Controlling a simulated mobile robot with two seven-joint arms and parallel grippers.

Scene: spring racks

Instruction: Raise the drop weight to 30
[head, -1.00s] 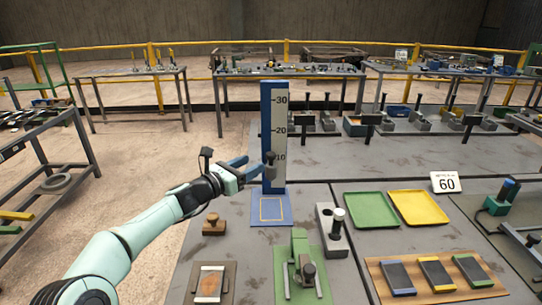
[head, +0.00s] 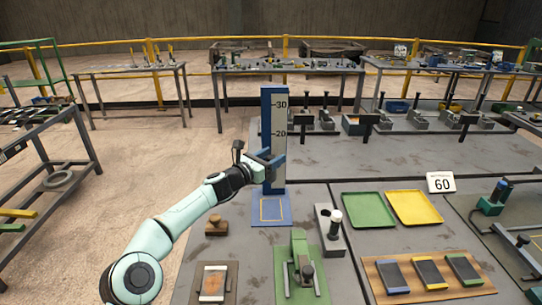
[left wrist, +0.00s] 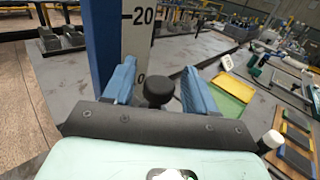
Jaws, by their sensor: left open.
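A blue upright post with a white scale (head: 279,150) stands on the table, and its 20 and 30 marks show in the head view. The scale also shows in the left wrist view (left wrist: 137,45). The drop weight's dark round knob (left wrist: 157,86) is in front of the scale, below the 20 mark. My left gripper (head: 270,162) is at the post, with its blue fingers one on each side of the knob in the left wrist view (left wrist: 160,88). It is open, with gaps beside the knob. In the head view the gripper hides the weight and the 10 mark. My right gripper is out of view.
A blue base mat (head: 270,210) with a yellow outline lies below the post. A wooden stamp (head: 215,225), a green press (head: 301,262) and a grey block with a white-topped rod (head: 335,222) are nearby. Green (head: 369,213) and yellow (head: 414,208) trays lie to the right.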

